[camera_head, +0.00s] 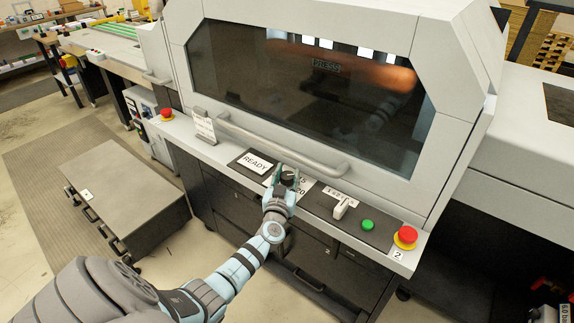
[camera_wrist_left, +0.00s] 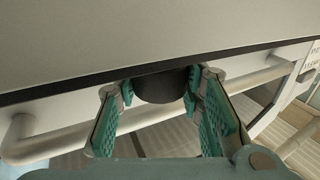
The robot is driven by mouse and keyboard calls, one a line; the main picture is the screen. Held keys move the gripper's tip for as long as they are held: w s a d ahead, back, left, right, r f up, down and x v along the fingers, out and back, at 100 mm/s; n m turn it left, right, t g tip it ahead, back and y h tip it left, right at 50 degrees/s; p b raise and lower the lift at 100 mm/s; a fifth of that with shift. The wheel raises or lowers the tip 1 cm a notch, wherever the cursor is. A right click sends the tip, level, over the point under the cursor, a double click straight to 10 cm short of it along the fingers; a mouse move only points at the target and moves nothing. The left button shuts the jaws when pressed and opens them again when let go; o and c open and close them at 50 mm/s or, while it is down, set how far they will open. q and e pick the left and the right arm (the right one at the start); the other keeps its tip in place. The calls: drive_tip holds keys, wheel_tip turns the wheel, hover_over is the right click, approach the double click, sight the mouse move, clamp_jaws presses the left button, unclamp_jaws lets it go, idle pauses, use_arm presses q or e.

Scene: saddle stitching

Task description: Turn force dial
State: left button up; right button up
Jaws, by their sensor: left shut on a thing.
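The force dial is a dark round knob (camera_head: 289,177) on the black strip of the press's front panel, below the handle bar. In the left wrist view the black knob (camera_wrist_left: 162,87) sits between the two green-padded fingers. My left gripper (camera_head: 284,182) is shut on the dial, reaching it from the front. The gripper partly covers the dial and the printed label beside it. My right gripper is not in view.
A READY sign (camera_head: 255,163) lies left of the dial. A white lever switch (camera_head: 342,208), a green button (camera_head: 367,225) and a red emergency button (camera_head: 406,235) are to its right. The handle bar (camera_head: 280,147) runs close behind the dial.

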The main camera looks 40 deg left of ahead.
use_arm(q)
drive_tip(key=shift+r+n+g+y, duration=0.1)
drive_tip(key=shift+n+g+y, duration=1.1)
drive_tip(key=shift+y, duration=0.5)
drive_tip(key=shift+n, duration=0.3)
drive_tip(key=o, duration=1.2)
drive_tip(key=shift+c, duration=0.2)
drive_tip(key=v, duration=1.2)
drive_tip(key=shift+w+d, duration=0.1)
drive_tip(key=shift+w, duration=0.05)
